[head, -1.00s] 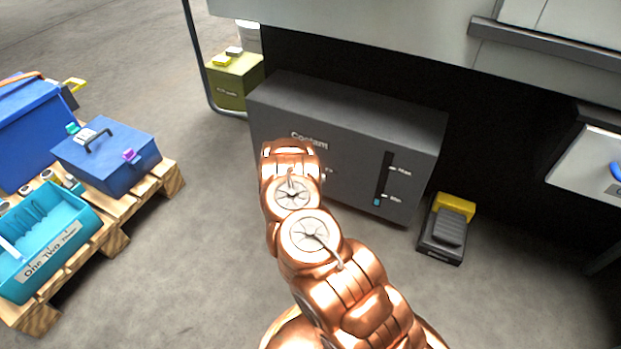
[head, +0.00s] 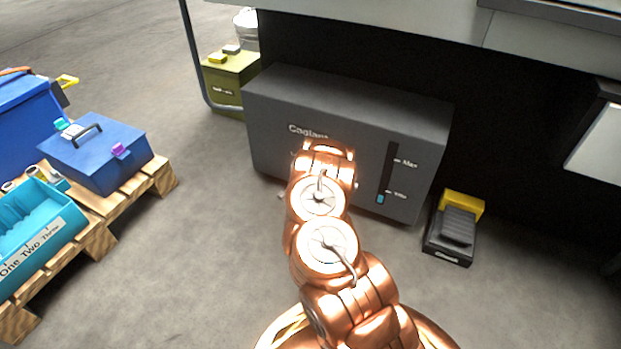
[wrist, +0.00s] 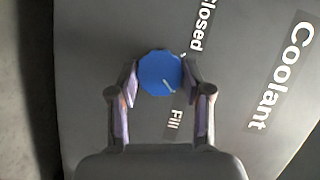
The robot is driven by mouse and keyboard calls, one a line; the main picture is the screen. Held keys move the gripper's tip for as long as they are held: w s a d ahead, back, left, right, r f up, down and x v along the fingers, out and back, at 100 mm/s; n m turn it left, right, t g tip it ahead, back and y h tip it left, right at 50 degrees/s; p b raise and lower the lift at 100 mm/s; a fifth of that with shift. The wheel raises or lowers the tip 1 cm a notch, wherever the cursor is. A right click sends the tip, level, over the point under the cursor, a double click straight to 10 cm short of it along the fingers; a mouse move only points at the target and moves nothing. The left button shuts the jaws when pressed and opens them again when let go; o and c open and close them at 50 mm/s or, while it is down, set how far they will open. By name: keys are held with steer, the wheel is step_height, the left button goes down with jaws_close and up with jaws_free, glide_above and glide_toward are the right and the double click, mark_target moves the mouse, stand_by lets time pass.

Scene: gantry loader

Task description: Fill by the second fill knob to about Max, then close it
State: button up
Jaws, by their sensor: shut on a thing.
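The dark grey coolant tank (head: 349,97) stands on the floor under the machine. Its sight gauge (head: 388,170) has Max and Min marks, with a short blue level at the bottom, about at or just below Min. In the wrist view my gripper (wrist: 160,78) is shut on a blue fill knob (wrist: 160,72), a finger on each side. A white mark on the knob points down and right, between the Closed label (wrist: 196,24) and the Fill label (wrist: 174,120), nearer Fill. In the head view my arm hides the knob and gripper. No second knob shows.
A black and yellow foot pedal (head: 455,228) is on the floor right of the tank. A green box (head: 229,82) stands left behind it. A pallet (head: 104,212) with a blue toolbox (head: 97,155) and a teal tray (head: 36,222) is at the left. Floor between is clear.

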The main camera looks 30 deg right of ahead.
steer(key=shift+m, duration=0.4)
steer(key=o, duration=1.2)
steer(key=shift+c, duration=0.2)
steer(key=shift+s, duration=0.1)
steer(key=f+v, duration=0.1)
steer(key=v, duration=1)
steer(key=shift+s+a+r, duration=0.2)
steer(key=shift+s, duration=0.1)
steer(key=shift+r, duration=0.15)
stand_by(2.3)
